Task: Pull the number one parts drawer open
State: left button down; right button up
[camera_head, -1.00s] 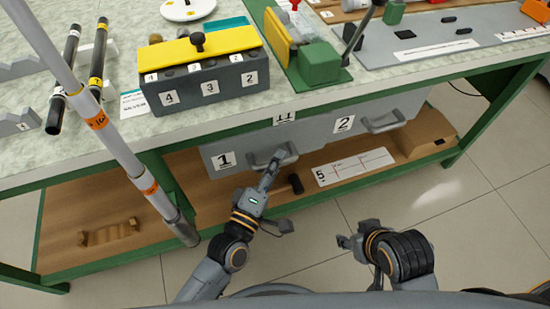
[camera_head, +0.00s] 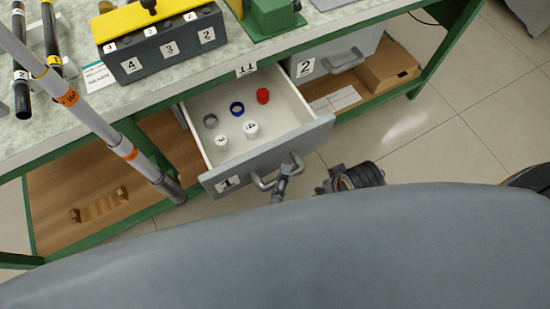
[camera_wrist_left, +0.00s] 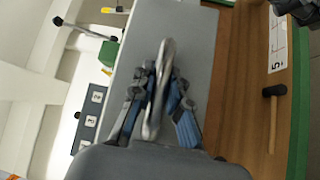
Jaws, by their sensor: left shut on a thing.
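The number one drawer (camera_head: 312,138) stands pulled well out from under the bench in the head view, its white inside showing. Its grey bar handle (camera_head: 262,184) is on the front, right of the "1" label. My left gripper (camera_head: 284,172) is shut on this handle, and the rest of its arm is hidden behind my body. In the left wrist view the fingers (camera_wrist_left: 155,98) close around the handle (camera_wrist_left: 161,75) from both sides. My right gripper (camera_head: 329,184) is right of the left one, clear of the drawer; its fingertips are too small and covered to read.
The drawer holds a grey ring (camera_head: 210,120), a blue ring (camera_head: 237,109), a red cap (camera_head: 262,96) and two white numbered caps (camera_head: 251,129). Drawer two (camera_head: 340,58) is beside it, shut. A tall grey pole (camera_head: 95,115) stands at left. Open floor lies right.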

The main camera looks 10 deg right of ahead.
pick_arm(q)
jog(key=shift+s+d, duration=0.1)
jog(key=shift+s, duration=0.3)
jog(key=c, duration=1.3)
grip_release()
jog(key=v, duration=1.2)
jog(key=shift+f, duration=0.1)
